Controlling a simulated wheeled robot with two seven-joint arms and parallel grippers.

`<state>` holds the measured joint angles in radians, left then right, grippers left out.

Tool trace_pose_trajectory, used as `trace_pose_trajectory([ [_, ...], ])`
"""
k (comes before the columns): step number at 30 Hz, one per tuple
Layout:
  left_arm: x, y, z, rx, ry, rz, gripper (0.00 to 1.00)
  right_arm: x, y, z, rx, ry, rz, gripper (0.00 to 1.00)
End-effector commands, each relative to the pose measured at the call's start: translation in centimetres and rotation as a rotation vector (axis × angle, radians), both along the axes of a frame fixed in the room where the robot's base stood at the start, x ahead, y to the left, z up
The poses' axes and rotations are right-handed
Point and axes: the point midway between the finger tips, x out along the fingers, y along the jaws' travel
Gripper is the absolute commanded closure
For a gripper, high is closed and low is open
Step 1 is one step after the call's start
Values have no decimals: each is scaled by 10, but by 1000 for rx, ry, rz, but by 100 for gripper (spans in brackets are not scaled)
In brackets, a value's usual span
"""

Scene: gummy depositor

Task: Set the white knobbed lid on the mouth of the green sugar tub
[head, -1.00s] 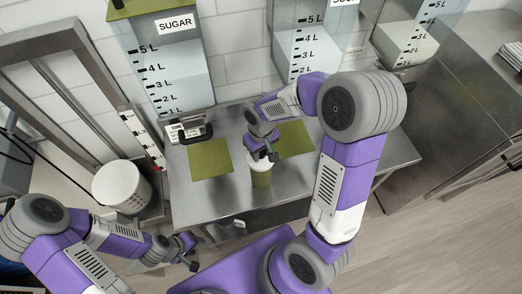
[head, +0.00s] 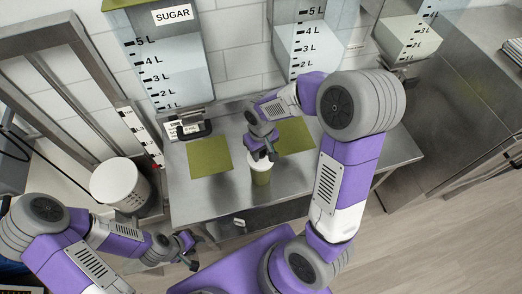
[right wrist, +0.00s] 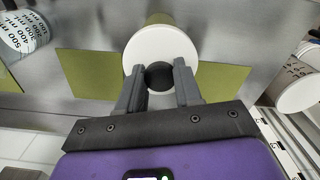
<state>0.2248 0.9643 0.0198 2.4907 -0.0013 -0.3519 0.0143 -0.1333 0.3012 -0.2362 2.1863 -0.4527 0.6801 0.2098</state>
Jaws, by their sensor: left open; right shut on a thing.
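The green sugar tub (head: 261,179) stands upright at the front of the steel table, and its side also shows in the right wrist view (right wrist: 159,18). The white lid (right wrist: 160,44) with a dark knob (right wrist: 159,77) is at the tub's mouth, covering it from above. Whether it is fully seated or slightly above the rim I cannot tell. My right gripper (right wrist: 160,74) is shut on the knob from both sides; in the head view it is above the tub (head: 268,154). My left gripper (head: 190,249) is open and empty, left of the table's front edge.
Two green mats (head: 209,158) (head: 295,136) lie on the steel table (head: 220,203). A small black-and-white device (head: 187,127) stands behind the left mat. A white bucket (head: 115,184) is at left. Clear bins, one labelled SUGAR (head: 173,15), line the wall.

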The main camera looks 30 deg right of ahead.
Motion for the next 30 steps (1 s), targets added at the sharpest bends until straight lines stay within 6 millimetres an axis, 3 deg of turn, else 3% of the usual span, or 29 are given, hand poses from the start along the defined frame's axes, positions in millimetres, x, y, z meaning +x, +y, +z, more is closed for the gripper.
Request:
trace_pose_trajectory([
  [7, 0, 0, 0, 0, 0, 0, 57, 0, 0, 0, 0, 0, 0, 100],
  [8, 0, 0, 0, 0, 0, 0, 57, 0, 0, 0, 0, 0, 0, 64],
  [14, 0, 0, 0, 0, 0, 0, 57, 0, 0, 0, 0, 0, 0, 36],
  [23, 0, 0, 0, 0, 0, 0, 57, 0, 0, 3, 0, -2, 0, 36],
  [30, 0, 0, 3, 0, 0, 0, 57, 1, 0, 37, 0, -7, -1, 36],
])
